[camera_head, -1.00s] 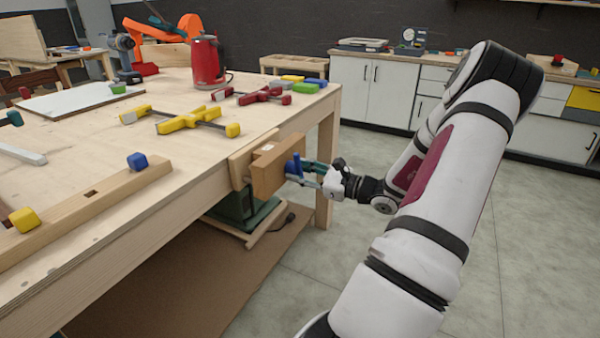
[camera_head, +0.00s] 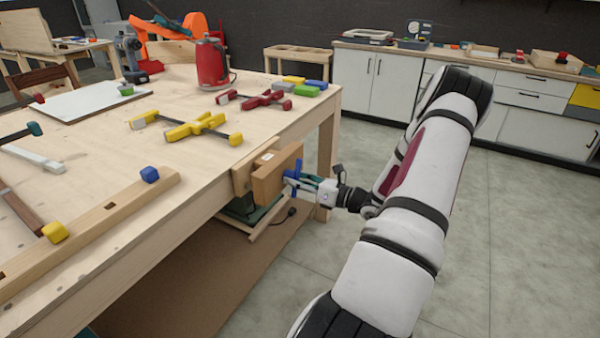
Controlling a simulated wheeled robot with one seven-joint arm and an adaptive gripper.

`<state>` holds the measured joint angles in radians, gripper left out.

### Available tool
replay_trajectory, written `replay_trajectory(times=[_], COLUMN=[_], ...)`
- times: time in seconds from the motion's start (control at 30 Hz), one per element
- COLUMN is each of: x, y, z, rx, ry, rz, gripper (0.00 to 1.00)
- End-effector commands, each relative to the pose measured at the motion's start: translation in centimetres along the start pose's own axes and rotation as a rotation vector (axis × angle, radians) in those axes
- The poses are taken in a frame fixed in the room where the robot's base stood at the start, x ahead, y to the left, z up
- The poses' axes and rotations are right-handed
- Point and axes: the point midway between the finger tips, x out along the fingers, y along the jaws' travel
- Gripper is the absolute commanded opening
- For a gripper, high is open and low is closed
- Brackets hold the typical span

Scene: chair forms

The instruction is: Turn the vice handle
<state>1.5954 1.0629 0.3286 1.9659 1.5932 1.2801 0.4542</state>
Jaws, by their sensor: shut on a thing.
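The wooden vice (camera_head: 270,180) is mounted on the side of the workbench near its right corner. Its blue handle (camera_head: 293,170) sticks out from the front of the vice's outer jaw. My gripper (camera_head: 302,178) is at the handle, reaching in from the right, with its teal fingers shut on the blue handle. The fingers partly cover the handle, so its full shape is hard to make out.
The workbench (camera_head: 95,215) carries yellow clamps (camera_head: 200,128), red clamps (camera_head: 262,100), a red kettle (camera_head: 211,63) and a white board (camera_head: 85,100). A green machine (camera_head: 245,207) sits below the vice. The floor at right is clear.

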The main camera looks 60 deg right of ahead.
Motion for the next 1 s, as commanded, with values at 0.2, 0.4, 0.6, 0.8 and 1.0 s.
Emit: replay_trajectory(times=[0.2,0.4,0.6,0.8,1.0], x=[-0.31,-0.27,-0.24,-0.22,-0.22], y=[0.15,0.13,0.06,0.04,0.04], z=[0.07,0.03,-0.06,-0.08,-0.08], rx=[0.164,0.264,0.294,0.293,0.292], ry=[0.002,0.001,0.0,0.001,0.001], rz=[-0.002,-0.003,-0.004,-0.004,-0.004], gripper=[0.05,0.04,0.04,0.04,0.04])
